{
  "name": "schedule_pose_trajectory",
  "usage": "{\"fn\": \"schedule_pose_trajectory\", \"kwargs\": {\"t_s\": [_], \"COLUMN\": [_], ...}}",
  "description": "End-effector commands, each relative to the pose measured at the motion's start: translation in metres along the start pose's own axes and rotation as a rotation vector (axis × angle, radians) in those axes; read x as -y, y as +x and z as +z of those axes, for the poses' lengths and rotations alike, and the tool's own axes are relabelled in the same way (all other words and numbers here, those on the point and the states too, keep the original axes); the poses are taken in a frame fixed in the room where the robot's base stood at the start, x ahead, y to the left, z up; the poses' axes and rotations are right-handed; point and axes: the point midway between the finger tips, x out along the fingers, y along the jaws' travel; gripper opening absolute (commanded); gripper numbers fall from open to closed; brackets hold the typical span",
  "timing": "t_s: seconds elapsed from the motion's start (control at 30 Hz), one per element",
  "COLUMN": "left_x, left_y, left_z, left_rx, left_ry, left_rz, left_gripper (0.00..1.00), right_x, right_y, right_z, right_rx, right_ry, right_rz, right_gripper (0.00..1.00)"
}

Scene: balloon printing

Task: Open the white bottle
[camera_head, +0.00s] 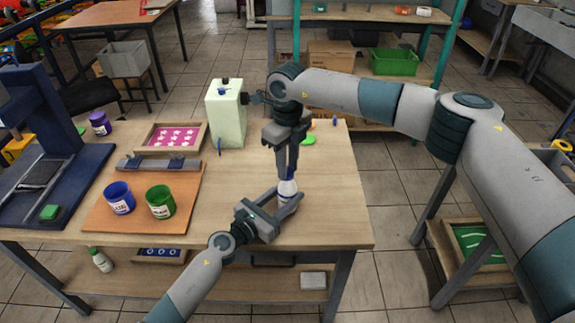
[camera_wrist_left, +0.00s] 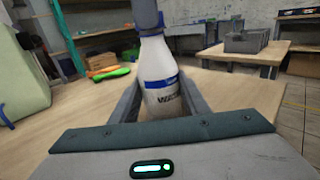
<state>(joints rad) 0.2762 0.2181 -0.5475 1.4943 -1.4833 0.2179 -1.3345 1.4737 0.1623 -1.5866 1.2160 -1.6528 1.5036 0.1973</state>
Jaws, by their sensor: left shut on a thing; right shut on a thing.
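The white bottle (camera_head: 287,193) stands upright on the wooden table near its right side. It has a blue band and dark lettering, clear in the left wrist view (camera_wrist_left: 160,85). My left gripper (camera_head: 287,204) is shut around the bottle's body from the front left. My right gripper (camera_head: 287,173) points down from above and is shut on the bottle's top. In the left wrist view a grey part of the right gripper (camera_wrist_left: 148,15) covers the top. The cap itself is mostly hidden between the right fingers.
A pale green container (camera_head: 226,115) stands behind left. A blue jar (camera_head: 119,198) and a green jar (camera_head: 160,201) sit on an orange board (camera_head: 185,222). A pink framed screen (camera_head: 172,137) lies farther back. The table (camera_head: 335,225) is clear around the bottle's right.

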Motion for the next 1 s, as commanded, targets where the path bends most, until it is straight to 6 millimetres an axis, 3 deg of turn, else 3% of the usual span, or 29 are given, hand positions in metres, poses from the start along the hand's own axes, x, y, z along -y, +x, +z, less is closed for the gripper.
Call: {"fn": "schedule_pose_trajectory", "kwargs": {"t_s": [1.0], "left_x": [0.0021], "left_y": [0.0002], "left_z": [-0.0009], "left_rx": [-0.001], "left_ry": [0.000], "left_rz": [-0.004], "left_gripper": [0.00], "right_x": [-0.0004], "right_y": [-0.0015], "right_z": [0.0000], "right_rx": [0.004], "right_ry": [-1.527], "right_rz": [0.001], "right_gripper": [0.00]}}
